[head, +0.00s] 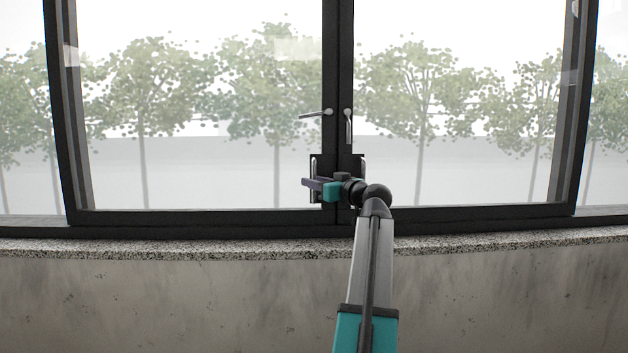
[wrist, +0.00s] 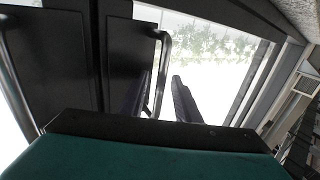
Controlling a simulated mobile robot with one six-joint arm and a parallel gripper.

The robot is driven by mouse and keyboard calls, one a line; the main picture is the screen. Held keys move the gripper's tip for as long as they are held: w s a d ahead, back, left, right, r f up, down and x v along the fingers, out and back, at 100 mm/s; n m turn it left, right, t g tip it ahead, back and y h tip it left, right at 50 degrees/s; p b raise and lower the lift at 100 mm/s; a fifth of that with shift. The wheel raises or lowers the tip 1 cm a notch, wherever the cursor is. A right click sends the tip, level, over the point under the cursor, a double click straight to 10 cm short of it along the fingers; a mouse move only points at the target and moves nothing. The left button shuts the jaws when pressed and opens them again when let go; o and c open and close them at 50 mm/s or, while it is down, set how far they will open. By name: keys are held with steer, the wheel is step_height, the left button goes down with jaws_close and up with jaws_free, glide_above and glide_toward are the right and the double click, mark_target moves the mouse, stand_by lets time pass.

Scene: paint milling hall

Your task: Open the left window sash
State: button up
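The left window sash (head: 205,216) is a dark-framed glass panel and looks shut against the right sash (head: 455,212). Its lever handle (head: 316,114) lies almost level, pointing left. Lower down, a pale upright pull bar (head: 313,165) stands on a black plate on its inner edge. My gripper (head: 307,183) is at this bar in the head view and hides part of it. In the wrist view, the two dark fingers of my gripper (wrist: 161,92) are apart, with the pull bar (wrist: 164,60) between them. I cannot tell whether either finger touches it.
The right sash has a lever handle (head: 348,125) pointing down and its own pull bar (head: 363,168), partly behind my arm. A speckled stone sill (head: 180,248) runs below the window, above a concrete wall (head: 170,305). The space before the left pane is clear.

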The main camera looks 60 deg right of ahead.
steer(key=shift+w+d, duration=0.1)
steer(key=shift+w, duration=0.1)
jaws_close()
stand_by(0.5)
